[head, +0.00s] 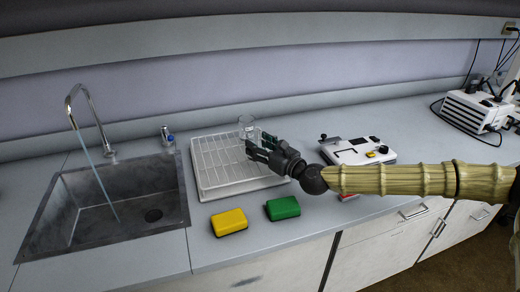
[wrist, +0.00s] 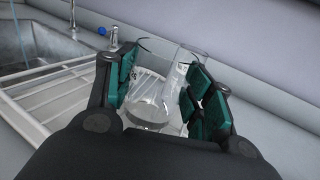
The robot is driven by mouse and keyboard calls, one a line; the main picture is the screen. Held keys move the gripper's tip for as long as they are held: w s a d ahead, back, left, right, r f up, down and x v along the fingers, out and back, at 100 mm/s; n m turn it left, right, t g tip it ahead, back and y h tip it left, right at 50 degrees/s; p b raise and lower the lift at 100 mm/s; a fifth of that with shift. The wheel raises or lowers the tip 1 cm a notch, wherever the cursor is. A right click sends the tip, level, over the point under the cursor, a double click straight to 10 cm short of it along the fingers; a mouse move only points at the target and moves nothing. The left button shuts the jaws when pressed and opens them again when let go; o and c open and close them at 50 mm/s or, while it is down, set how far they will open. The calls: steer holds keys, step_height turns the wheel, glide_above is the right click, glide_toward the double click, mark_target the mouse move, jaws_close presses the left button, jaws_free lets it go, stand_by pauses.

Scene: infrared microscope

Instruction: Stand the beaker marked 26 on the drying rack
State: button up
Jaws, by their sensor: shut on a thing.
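A clear glass beaker (head: 246,124) shows at the back right part of the white wire drying rack (head: 197,176). My gripper (head: 258,147) reaches in from the right and is shut on the beaker. In the wrist view the beaker (wrist: 152,100) stands between the green finger pads (wrist: 160,85), with its open rim upward. Its lower part is partly hidden by my gripper in the head view. The rack also shows in the wrist view (wrist: 50,90).
A sink (head: 110,205) with a running faucet (head: 88,115) is left of the rack. A yellow sponge (head: 229,222) and a green sponge (head: 282,208) lie in front. A white device (head: 356,151) stands to the right. The rack's left part is empty.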

steer(key=shift+f, duration=0.75)
steer(key=shift+f, duration=0.15)
steer(key=o, duration=1)
steer(key=shift+o, duration=0.2)
steer(key=shift+r, duration=0.2)
steer(key=b+v, duration=0.1)
steer(key=v, duration=1.1)
